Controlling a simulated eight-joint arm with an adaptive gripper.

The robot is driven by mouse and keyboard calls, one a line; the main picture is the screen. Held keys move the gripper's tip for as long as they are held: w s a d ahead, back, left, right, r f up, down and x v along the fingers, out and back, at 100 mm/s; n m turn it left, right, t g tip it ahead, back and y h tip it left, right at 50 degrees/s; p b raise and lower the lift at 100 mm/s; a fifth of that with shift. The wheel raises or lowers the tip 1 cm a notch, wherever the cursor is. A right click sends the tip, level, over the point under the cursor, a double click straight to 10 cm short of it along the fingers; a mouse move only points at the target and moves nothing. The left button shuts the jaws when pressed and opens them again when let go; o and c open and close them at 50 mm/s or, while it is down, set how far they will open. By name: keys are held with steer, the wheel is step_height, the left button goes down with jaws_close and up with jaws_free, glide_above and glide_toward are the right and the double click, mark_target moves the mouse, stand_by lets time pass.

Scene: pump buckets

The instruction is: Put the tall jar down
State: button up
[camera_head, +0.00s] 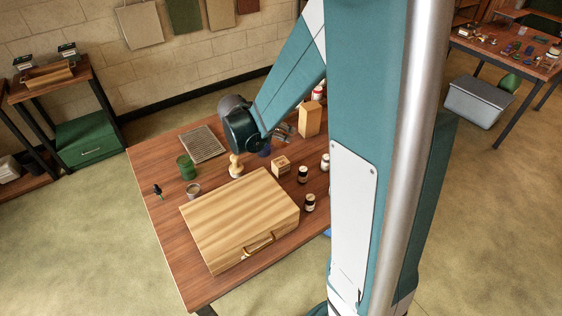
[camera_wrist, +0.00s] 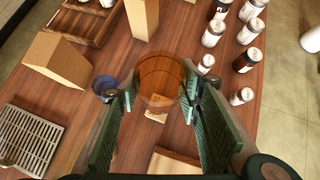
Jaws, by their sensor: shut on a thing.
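The tall jar (camera_wrist: 160,77) is amber and see-through, and shows between my fingers in the wrist view. My gripper (camera_wrist: 158,100) is shut on it, with a green-padded finger at each side. The jar's base and any gap between it and the table are hard to tell. In the head view my wrist is over the far middle of the wooden table (camera_head: 165,220); the fingers and the jar are hidden there behind my arm.
A blue cup (camera_wrist: 104,86) stands close to my left finger. Several capped bottles (camera_wrist: 246,60) stand at right, a tan block (camera_wrist: 60,65) at left. A wooden case (camera_head: 238,215) fills the table's front; a green jar (camera_head: 187,167) and a slatted tray (camera_head: 202,144) stand left.

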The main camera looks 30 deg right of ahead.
mark_target(281, 142)
steer(key=shift+f+b, duration=0.55)
steer(key=shift+f, duration=2.4)
steer(key=shift+f+b, duration=0.4)
steer(key=shift+f, duration=1.7)
steer(key=shift+f, duration=0.15)
steer(key=o, duration=1)
steer(key=shift+r, duration=0.2)
